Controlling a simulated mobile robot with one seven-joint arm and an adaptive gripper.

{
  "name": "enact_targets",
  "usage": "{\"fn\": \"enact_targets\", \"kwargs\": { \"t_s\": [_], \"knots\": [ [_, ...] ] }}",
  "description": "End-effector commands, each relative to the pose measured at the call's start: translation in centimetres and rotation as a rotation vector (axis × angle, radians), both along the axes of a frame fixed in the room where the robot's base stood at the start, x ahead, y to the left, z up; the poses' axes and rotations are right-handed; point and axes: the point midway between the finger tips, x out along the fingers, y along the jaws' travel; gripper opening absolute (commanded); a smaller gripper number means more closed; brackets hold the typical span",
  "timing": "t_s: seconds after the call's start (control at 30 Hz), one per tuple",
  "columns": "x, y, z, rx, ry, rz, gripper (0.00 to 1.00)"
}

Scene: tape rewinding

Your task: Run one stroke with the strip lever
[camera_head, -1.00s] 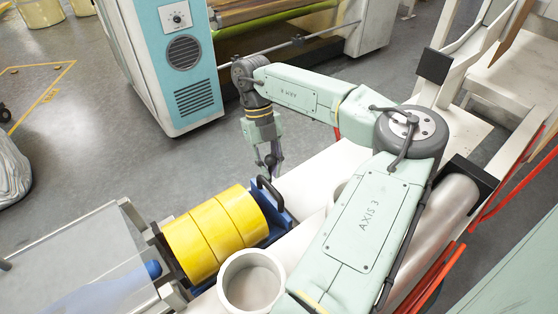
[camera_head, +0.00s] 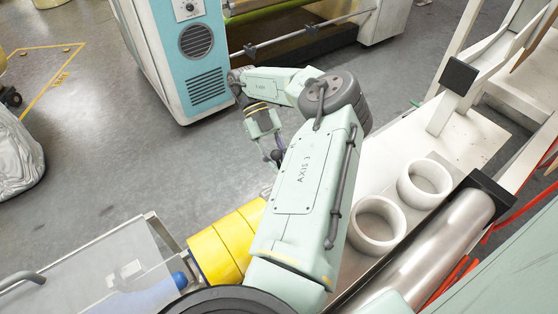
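My gripper (camera_head: 275,157) hangs at the end of my arm above the far side of the work surface, right of the yellow tape rolls. Its fingers are small and partly behind my arm, so I cannot tell whether they are open or shut. No strip lever can be made out for certain. A blue rounded knob (camera_head: 180,280) shows at the left end of the yellow tape rolls (camera_head: 226,243), by the clear cover. The black handle and blue block at the rolls' right end are hidden behind my arm.
Two white rings (camera_head: 377,225) (camera_head: 425,182) stand on the surface right of my arm, beside a metal roller (camera_head: 430,255). A clear cover (camera_head: 95,268) is at lower left. A blue-and-white machine cabinet (camera_head: 185,55) stands behind.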

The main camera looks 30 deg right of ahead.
Motion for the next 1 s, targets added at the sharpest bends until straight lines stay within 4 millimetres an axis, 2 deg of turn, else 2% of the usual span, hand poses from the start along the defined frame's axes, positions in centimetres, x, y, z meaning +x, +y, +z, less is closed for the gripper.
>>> {"fn": "enact_targets", "kwargs": {
  "t_s": [0.03, 0.3, 0.33, 0.47, 0.8, 1.0],
  "knots": [
    [0.4, -0.2, 0.6, -0.008, -0.011, 0.0, 0.0],
    [0.5, -0.2, 0.6, -0.009, -0.013, -0.001, 0.0],
    [0.5, -0.2, 0.6, -0.009, -0.014, -0.001, 0.2],
    [0.4, -0.2, 0.4, -0.008, -0.012, -0.001, 0.28],
    [0.4, -0.1, 0.3, -0.005, -0.006, -0.001, 0.29],
    [2.5, 0.0, 2.1, -0.01, -0.011, 0.0, 0.29]
  ]
}}
